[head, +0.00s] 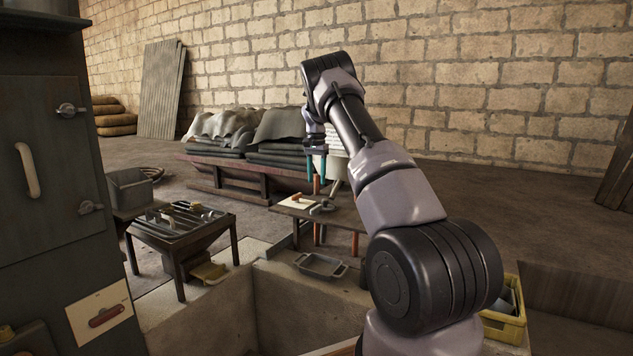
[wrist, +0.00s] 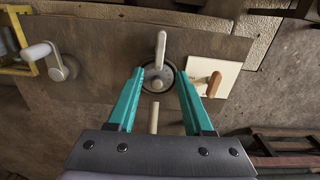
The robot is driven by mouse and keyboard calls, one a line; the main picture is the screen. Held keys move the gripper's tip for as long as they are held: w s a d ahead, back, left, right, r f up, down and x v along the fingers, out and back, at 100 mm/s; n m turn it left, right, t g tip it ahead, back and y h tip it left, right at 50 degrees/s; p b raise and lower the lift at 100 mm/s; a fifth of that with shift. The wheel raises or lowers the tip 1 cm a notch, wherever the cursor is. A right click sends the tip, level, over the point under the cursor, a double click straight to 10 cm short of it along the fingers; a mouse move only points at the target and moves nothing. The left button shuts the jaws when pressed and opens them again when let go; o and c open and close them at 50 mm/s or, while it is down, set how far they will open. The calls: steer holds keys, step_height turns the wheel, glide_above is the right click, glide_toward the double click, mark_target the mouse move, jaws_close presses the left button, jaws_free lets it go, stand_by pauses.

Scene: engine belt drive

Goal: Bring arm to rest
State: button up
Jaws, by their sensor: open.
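My arm reaches up and out over the small wooden table (head: 344,217) in the head view, with my gripper (head: 316,178) pointing down at its end. The gripper's two teal fingers are apart. In the wrist view my gripper (wrist: 160,74) is open and empty, with bare space between its fingertips. Beyond the fingertips lies a round dark disc (wrist: 151,86) with a pale handle (wrist: 161,49) on the tabletop. I cannot tell the exact height of the fingers above it.
A white card (wrist: 226,77) with a brown handle (wrist: 214,84) lies right of the disc. Another pale crank handle (wrist: 38,51) is at left. A slatted table (head: 181,230) stands left, a grey tray (head: 321,266) lies on the floor, and a yellow crate (head: 505,325) sits right.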

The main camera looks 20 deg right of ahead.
steer(key=s+a+r+n+t+y, duration=0.15)
steer(key=s+a+r, duration=0.35)
steer(key=s+r, duration=0.6)
steer(key=s+a+r+n+t, duration=0.15)
steer(key=s+a+r, duration=0.35)
steer(key=s+r, duration=0.65)
steer(key=s+a+f+n+t, duration=0.1)
steer(key=s+a+t, duration=0.1)
steer(key=s, duration=1)
steer(key=s+a+f+n+t, duration=0.1)
steer(key=s+a, duration=0.4)
steer(key=s, duration=0.7)
steer(key=shift+s+a+n+t, duration=0.3)
steer(key=shift+n+t, duration=0.2)
steer(key=shift+t, duration=0.1)
steer(key=shift+y, duration=0.25)
